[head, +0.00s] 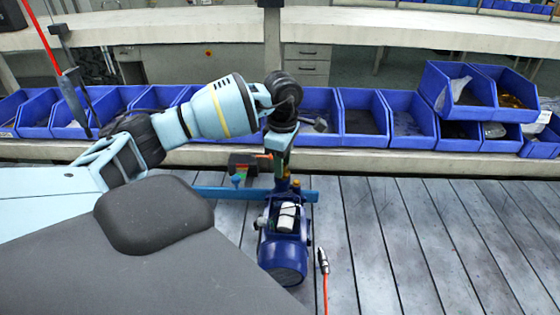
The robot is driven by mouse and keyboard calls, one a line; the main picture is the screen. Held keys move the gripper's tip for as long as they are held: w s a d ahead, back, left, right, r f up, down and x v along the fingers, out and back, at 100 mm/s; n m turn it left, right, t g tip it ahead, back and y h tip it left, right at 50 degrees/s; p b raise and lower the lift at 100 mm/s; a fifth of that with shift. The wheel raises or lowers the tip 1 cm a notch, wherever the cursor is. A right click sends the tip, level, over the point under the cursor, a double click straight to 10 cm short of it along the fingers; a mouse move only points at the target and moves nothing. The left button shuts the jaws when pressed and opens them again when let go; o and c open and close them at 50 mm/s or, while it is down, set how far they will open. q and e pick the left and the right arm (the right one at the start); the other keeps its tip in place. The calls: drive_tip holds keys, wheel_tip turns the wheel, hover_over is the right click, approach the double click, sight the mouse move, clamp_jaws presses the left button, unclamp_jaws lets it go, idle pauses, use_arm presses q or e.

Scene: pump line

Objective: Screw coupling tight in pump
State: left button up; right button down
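A blue pump (283,258) with a rounded motor end stands on the slatted table, with a white part on its upper side. Small brass-coloured parts (296,184) show at its far end. My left gripper (282,172) points down from the wrist right above that far end. Its fingertips are small and overlap dark parts of the pump, so I cannot tell whether they hold anything. A metal hose end (323,262) on an orange hose lies on the table just right of the pump. I cannot clearly pick out the coupling. My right gripper is not in view.
A flat blue bar (225,193) crosses left of the pump's far end, near a dark block (243,163). Blue bins (365,122) line the back shelf, some stacked at right (460,92). A tool (72,92) hangs from a red cable at left. The table's right side (440,240) is clear.

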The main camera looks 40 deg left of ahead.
use_arm(q)
drive_tip(key=shift+f, duration=0.1)
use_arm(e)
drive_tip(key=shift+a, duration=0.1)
use_arm(q)
drive_tip(key=n, duration=0.1)
drive_tip(key=n+p, duration=0.1)
drive_tip(key=n, duration=0.1)
drive_tip(key=shift+r, duration=0.25)
drive_tip(key=shift+f, duration=0.1)
drive_tip(key=shift+f+n, duration=0.1)
drive_tip(key=shift+n, duration=0.2)
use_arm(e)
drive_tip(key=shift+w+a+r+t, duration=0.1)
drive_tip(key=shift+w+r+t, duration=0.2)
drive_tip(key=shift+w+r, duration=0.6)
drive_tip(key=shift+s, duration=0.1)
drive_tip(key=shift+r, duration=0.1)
use_arm(q)
drive_tip(key=shift+r+n+p, duration=0.2)
drive_tip(key=shift+n+p, duration=0.2)
drive_tip(key=shift+n, duration=0.5)
drive_tip(key=shift+f+n, duration=0.1)
drive_tip(key=shift+n, duration=0.6)
drive_tip(key=shift+f, duration=0.1)
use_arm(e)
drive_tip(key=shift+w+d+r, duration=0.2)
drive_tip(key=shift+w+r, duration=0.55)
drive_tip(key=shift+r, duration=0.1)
